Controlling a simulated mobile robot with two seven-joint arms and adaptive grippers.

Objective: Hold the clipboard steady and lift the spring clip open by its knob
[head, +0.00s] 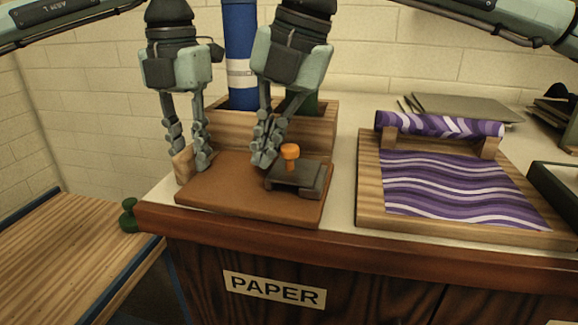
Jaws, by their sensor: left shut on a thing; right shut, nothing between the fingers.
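The brown clipboard (225,196) lies flat near the front edge of the counter. The dark spring clip (297,180) sits at its right end, with an orange knob (290,152) standing up from it. The clip looks closed. My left gripper (190,164) is shut on a light wooden block (182,167) at the clipboard's left end. My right gripper (264,160) is shut and empty, pointing down just left of the knob, apart from it. Whether its fingertips touch the clip's left edge I cannot tell.
A wooden box (235,126) holding a blue roll (239,60) stands behind the clipboard. To the right, a wooden board (369,185) carries purple wavy paper (450,185) and a roll (440,125). A green knob (129,212) protrudes at the counter's left corner.

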